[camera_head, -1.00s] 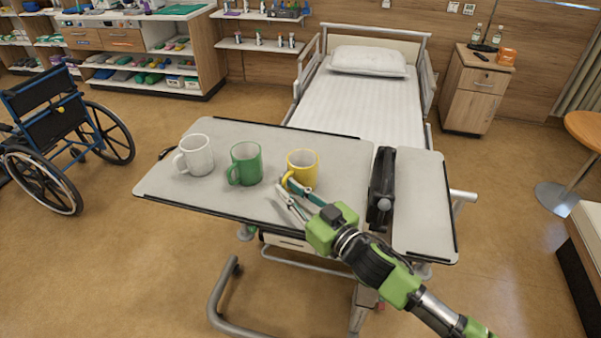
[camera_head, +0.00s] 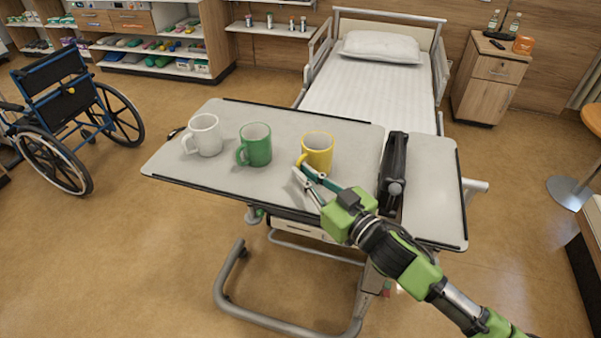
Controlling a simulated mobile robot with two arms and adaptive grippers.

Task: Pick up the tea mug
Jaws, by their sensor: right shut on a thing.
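Three mugs stand in a row on the grey overbed table (camera_head: 225,180): a white mug (camera_head: 206,136) at left, a green mug (camera_head: 257,146) in the middle and a yellow mug (camera_head: 319,148) at right. My right gripper (camera_head: 302,170) reaches in from the lower right, with its fingertips at the yellow mug's handle. It is shut on that handle. The mug is upright; I cannot tell whether its base is clear of the table. My left gripper is not in view.
A black hinge-like bar (camera_head: 395,165) splits the table top from a side panel (camera_head: 432,200) at right. The bed (camera_head: 365,90) lies behind. A wheelchair (camera_head: 60,110) stands at left and a bedside cabinet (camera_head: 487,85) at back right.

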